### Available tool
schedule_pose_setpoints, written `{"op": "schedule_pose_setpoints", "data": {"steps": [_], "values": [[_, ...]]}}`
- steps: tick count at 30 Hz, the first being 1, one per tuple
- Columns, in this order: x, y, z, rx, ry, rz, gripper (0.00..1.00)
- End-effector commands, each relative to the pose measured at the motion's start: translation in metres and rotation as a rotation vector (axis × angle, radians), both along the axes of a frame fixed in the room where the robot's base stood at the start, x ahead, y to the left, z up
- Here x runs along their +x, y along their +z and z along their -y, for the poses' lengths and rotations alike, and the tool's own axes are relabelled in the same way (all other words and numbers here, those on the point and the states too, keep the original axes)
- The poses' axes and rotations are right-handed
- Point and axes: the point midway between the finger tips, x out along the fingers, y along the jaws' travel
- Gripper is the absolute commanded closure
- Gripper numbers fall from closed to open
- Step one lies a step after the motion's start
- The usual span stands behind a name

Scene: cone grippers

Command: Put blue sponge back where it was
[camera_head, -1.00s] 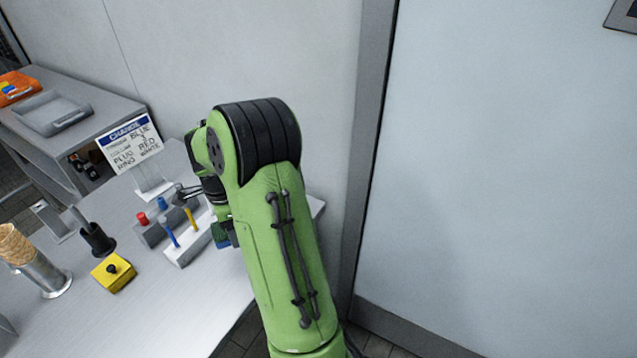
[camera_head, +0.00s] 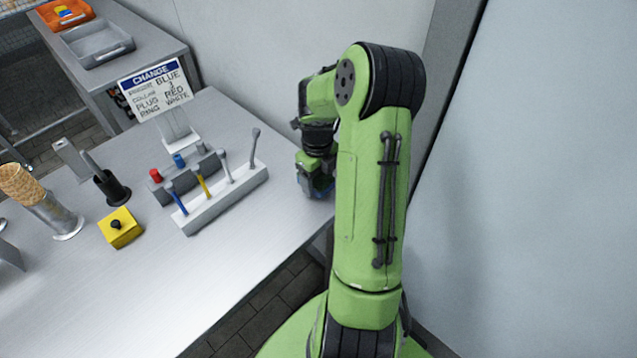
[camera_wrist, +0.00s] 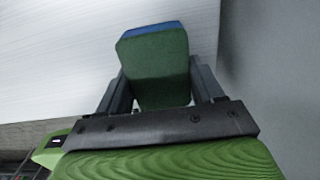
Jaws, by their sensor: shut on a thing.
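The blue sponge (camera_wrist: 152,27) has a green side (camera_wrist: 155,75) that faces the wrist camera. My gripper (camera_wrist: 160,88) is shut on it, one finger on each side. In the head view my gripper (camera_head: 317,182) is at the right end of the grey table (camera_head: 130,300), near its edge by the wall. Only a small blue bit of the sponge (camera_head: 322,192) shows there. In the wrist view the sponge is over or on the pale tabletop; I cannot tell whether it touches it.
A white rack (camera_head: 225,200) with several sticks stands left of my gripper. Behind it are a grey peg block (camera_head: 188,178) and a sign (camera_head: 155,90). A yellow box (camera_head: 121,228), black cup (camera_head: 112,188) and cone holder (camera_head: 58,218) stand further left. The front table is clear.

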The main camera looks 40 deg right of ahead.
Motion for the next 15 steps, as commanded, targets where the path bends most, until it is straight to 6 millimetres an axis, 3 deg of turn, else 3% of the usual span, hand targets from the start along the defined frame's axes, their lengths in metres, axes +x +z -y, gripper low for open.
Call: {"op": "schedule_pose_setpoints", "data": {"steps": [2, 12, 13, 15], "values": [[-0.0004, -0.0161, -0.0004, 0.002, 0.0, -0.002, 0.62], [-0.0001, -0.0192, -0.0001, 0.0, 0.001, 0.0, 0.62], [0.0, -0.0188, -0.0001, 0.0, 0.001, 0.0, 0.3], [0.0, -0.0181, -0.0001, 0.0, 0.001, 0.0, 0.19]]}}
